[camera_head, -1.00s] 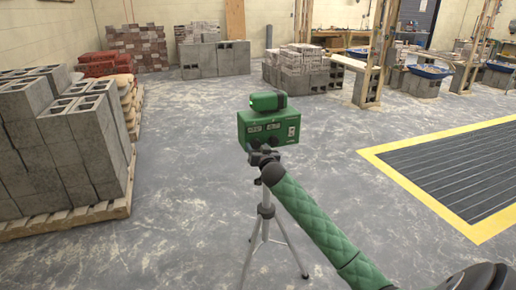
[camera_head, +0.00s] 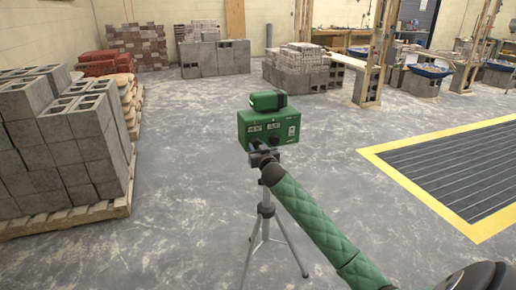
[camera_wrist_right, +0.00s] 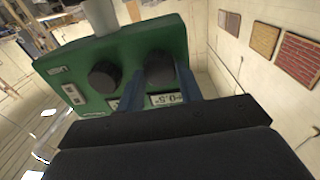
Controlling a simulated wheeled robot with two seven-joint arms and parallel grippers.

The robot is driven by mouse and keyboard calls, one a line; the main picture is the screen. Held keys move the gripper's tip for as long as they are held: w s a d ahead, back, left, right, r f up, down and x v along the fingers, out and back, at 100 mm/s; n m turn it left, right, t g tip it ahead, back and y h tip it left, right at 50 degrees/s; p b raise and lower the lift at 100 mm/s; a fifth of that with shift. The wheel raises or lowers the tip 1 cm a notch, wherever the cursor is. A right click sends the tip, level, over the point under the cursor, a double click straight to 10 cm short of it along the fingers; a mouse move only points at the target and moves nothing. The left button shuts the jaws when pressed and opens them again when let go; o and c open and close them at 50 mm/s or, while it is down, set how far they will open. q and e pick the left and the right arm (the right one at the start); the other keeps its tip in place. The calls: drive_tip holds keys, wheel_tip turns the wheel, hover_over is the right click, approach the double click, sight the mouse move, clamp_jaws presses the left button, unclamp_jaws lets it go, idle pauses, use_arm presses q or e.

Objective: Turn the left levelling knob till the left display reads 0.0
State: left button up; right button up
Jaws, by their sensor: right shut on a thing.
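The green levelling box (camera_head: 268,128) stands on a grey tripod (camera_head: 266,212), with two small displays and two dark knobs on its front. My right gripper (camera_head: 258,147) is at the left knob, which it mostly hides in the head view. In the right wrist view the box (camera_wrist_right: 115,55) appears turned over. There, my right gripper's blue fingers (camera_wrist_right: 160,88) are shut on the left knob (camera_wrist_right: 160,68), and the right knob (camera_wrist_right: 103,75) is free. The left display (camera_wrist_right: 165,99) is partly covered and seems to show 0.5; its sign is unclear. My left gripper is out of view.
Grey blocks (camera_head: 60,140) on a pallet (camera_head: 85,214) stand at the left. A yellow-edged floor grating (camera_head: 450,170) lies at the right. More block stacks (camera_head: 300,70) stand behind. The floor around the tripod is clear.

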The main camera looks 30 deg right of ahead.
drive_tip(key=n, duration=0.2)
drive_tip(key=shift+n, duration=0.4)
drive_tip(key=shift+n+p, duration=0.3)
drive_tip(key=shift+n, duration=0.6)
drive_tip(key=n, duration=0.4)
drive_tip(key=shift+n+t+y+p, duration=0.3)
drive_tip(key=shift+p, duration=0.1)
drive_tip(key=n, duration=0.3)
drive_tip(key=shift+n+p, duration=0.3)
drive_tip(key=shift+n, duration=0.1)
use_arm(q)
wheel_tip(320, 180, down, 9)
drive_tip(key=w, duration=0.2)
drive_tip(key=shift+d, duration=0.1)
